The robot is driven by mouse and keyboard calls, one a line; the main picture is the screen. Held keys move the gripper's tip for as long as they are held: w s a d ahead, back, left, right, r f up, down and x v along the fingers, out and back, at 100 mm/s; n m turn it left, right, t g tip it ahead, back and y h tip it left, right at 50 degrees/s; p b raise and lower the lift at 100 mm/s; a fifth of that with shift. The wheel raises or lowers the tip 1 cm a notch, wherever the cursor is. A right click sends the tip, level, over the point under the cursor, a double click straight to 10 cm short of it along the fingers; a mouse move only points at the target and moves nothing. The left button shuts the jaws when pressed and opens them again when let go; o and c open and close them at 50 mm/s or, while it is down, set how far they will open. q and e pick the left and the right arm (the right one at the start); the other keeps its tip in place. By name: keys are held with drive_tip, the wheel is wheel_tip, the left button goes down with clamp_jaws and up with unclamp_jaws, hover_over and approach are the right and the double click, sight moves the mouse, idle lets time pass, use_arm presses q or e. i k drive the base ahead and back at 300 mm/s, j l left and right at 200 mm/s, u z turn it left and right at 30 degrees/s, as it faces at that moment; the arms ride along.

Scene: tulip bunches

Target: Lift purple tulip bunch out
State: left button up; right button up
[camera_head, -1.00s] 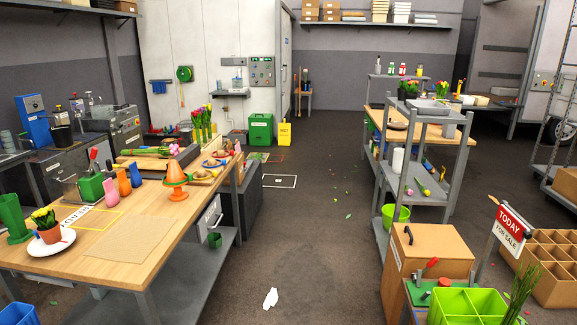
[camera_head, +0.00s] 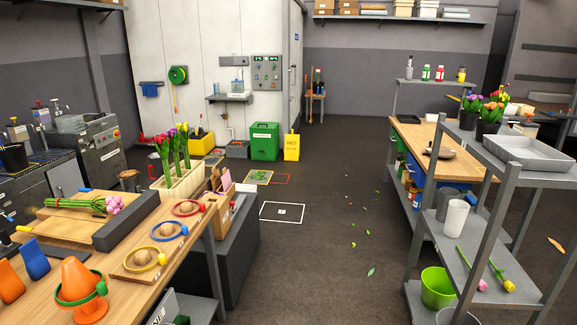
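Several upright tulip bunches (camera_head: 178,150) stand in a pale wooden planter box (camera_head: 178,193) at the far end of the left workbench. The heads overlap and are small, so I cannot clearly separate the purple bunch. Their lower stems are hidden in the box. Another bunch with pink heads (camera_head: 114,204) lies on its side on a wooden board. Neither of my grippers is in view.
The workbench (camera_head: 172,270) also holds a dark grey block (camera_head: 126,220), ring stands and an orange cone (camera_head: 80,290). A grey shelf rack (camera_head: 490,265) with potted flowers (camera_head: 490,113) stands at the right. The floor aisle between (camera_head: 325,235) is mostly open.

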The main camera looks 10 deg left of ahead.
sight(174, 135)
drive_tip(key=i+u, duration=0.2)
drive_tip(key=i, duration=0.3)
drive_tip(key=i+l+u, duration=0.15)
drive_tip(key=i, duration=0.3)
drive_tip(key=i+l+u, duration=0.2)
drive_tip(key=i, duration=0.3)
drive_tip(key=i+l+u, duration=0.15)
drive_tip(key=i+l, duration=0.15)
drive_tip(key=i, duration=0.15)
drive_tip(key=i+l+u, duration=0.2)
drive_tip(key=u, duration=0.2)
drive_tip(key=i+l+u, duration=0.65)
drive_tip(key=u, duration=0.15)
drive_tip(key=i+l+u, duration=0.2)
drive_tip(key=l+u, duration=0.15)
drive_tip(key=l, duration=0.15)
drive_tip(key=i+l+u, duration=0.1)
drive_tip(key=l+u, duration=0.7)
drive_tip(key=l, duration=0.15)
drive_tip(key=i+l+u, duration=0.1)
drive_tip(key=l, duration=0.3)
drive_tip(key=i+l+u, duration=0.1)
drive_tip(key=l, duration=0.3)
drive_tip(key=i+l+u, duration=0.15)
drive_tip(key=l, duration=0.25)
drive_tip(key=k, duration=0.05)
